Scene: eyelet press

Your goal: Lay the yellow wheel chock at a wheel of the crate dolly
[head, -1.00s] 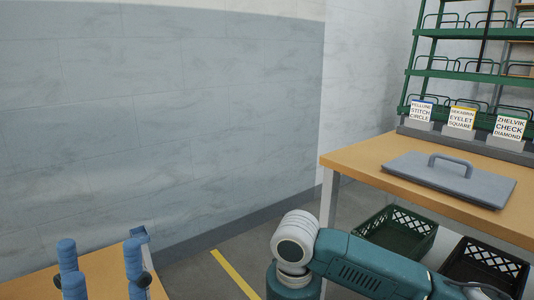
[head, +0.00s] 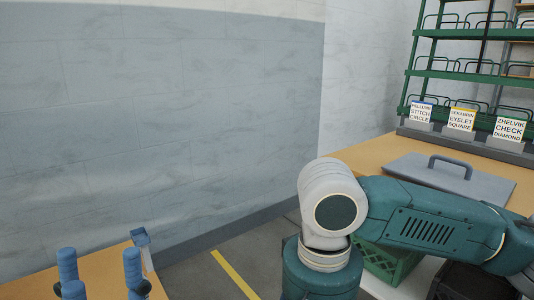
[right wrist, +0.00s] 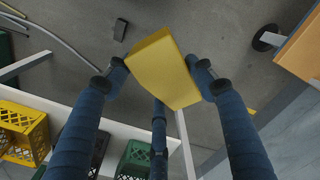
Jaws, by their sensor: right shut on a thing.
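The yellow wheel chock (right wrist: 165,68) is a wedge-like block in the right wrist view. My right gripper (right wrist: 159,78) is shut on it, with one blue finger at each side, and holds it above the grey floor.
The right wrist view shows a yellow crate (right wrist: 18,133), a green crate (right wrist: 134,160), a small dark block (right wrist: 120,29) on the floor and a cable (right wrist: 55,42). In the head view, a grey lidded plate (head: 470,186) lies on the wooden table (head: 372,153). A yellow line (head: 235,274) marks open floor.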

